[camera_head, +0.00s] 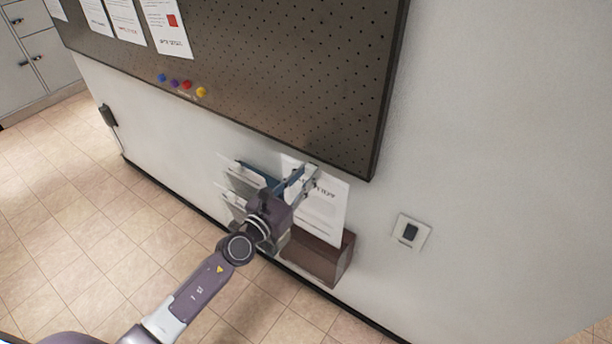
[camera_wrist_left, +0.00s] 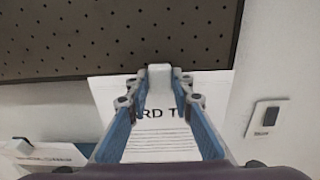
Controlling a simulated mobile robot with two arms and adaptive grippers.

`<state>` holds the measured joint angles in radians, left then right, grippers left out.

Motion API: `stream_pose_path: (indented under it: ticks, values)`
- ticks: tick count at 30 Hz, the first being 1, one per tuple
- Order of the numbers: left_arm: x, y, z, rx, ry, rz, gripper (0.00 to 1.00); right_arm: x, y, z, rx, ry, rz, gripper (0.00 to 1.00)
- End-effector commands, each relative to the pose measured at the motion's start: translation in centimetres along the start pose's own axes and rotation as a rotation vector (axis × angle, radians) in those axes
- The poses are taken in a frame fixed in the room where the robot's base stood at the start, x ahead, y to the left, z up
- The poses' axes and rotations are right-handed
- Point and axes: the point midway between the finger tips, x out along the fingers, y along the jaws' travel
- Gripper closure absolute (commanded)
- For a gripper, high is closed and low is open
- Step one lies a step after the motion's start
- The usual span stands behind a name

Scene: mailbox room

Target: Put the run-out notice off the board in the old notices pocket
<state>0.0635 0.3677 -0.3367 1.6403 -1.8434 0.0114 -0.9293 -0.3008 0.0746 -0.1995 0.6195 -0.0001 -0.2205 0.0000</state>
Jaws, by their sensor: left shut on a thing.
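My left gripper (camera_head: 302,175) is shut on the top edge of a white notice (camera_head: 322,213) with dark print. The notice hangs upright below the board's lower edge. A brown box-like pocket (camera_head: 322,260) is on the wall under it. The notice's lower edge meets the pocket's top; I cannot tell whether it is inside or in front. In the left wrist view the gripper (camera_wrist_left: 165,80) has the notice (camera_wrist_left: 170,145) between its fingers, with part of a heading showing. My right gripper is not in view.
The dark pegboard (camera_head: 300,75) hangs just above, with several notices (camera_head: 165,28) and coloured pins (camera_head: 186,85) at left. A holder with papers (camera_head: 235,180) is left of the pocket, partly behind my gripper. A wall switch (camera_head: 411,232) is at right.

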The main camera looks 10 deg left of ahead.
Motion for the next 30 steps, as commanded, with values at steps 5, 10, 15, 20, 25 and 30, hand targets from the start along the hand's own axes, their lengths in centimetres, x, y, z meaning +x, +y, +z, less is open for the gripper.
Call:
stream_pose_path:
  ticks: [5,10,15,20,25,30]
  values:
    - [0.0,0.0,-1.9,0.001,-0.001,0.001,1.0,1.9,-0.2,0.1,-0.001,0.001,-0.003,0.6]
    - [0.0,0.1,-3.2,0.002,-0.001,0.001,1.0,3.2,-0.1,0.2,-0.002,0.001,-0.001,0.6]
    - [0.0,0.1,-4.6,0.001,-0.001,0.001,1.0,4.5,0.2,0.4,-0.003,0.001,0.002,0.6]
    - [0.0,0.0,-5.8,0.001,-0.001,0.0,1.0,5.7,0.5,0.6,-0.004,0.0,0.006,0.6]
    - [0.0,0.0,-7.1,0.002,-0.001,0.0,1.0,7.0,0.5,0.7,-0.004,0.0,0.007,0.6]
    - [0.0,0.0,-7.8,0.002,-0.001,0.0,1.0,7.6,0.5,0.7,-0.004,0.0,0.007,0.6]
